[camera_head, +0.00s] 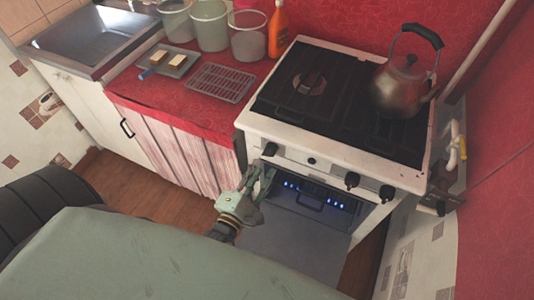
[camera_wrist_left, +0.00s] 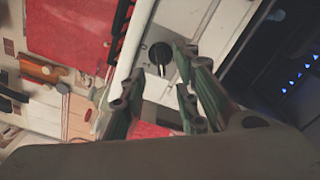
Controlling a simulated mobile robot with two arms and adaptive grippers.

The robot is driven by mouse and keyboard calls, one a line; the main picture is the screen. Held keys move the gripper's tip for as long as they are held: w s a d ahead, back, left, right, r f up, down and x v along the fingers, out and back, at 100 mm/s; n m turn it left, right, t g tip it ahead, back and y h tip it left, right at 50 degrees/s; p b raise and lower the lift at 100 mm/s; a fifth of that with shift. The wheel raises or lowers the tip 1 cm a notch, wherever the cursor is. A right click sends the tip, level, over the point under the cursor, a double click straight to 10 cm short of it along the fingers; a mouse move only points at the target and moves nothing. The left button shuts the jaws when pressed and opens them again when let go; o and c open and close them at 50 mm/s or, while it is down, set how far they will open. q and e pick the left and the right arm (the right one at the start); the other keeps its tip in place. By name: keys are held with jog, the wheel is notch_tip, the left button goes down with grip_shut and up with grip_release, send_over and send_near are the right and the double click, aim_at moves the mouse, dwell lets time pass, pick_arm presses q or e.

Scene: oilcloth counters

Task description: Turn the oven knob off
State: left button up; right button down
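Blue flames (camera_head: 300,185) show in the oven below. My left gripper (camera_head: 262,171) is just below and in front of the left-end knob. In the left wrist view its fingers (camera_wrist_left: 155,92) are spread apart and empty. A black knob (camera_wrist_left: 160,54) shows beyond the gap between them, apparently not gripped. Which knob serves the oven cannot be told. My right gripper is not in view.
A kettle (camera_head: 402,88) stands on the stove top's right side. A red counter (camera_head: 160,108) to the left holds a drying rack (camera_head: 221,83), containers and an orange bottle (camera_head: 278,30). The oven door (camera_head: 295,235) appears lowered below the oven opening.

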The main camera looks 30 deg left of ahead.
aim_at(270, 151)
pick_arm(q)
jog(key=w, duration=0.5)
jog(key=shift+w+a+f+p, duration=0.1)
jog(key=shift+w+a+p, duration=0.05)
jog(key=shift+p, duration=0.15)
grip_shut()
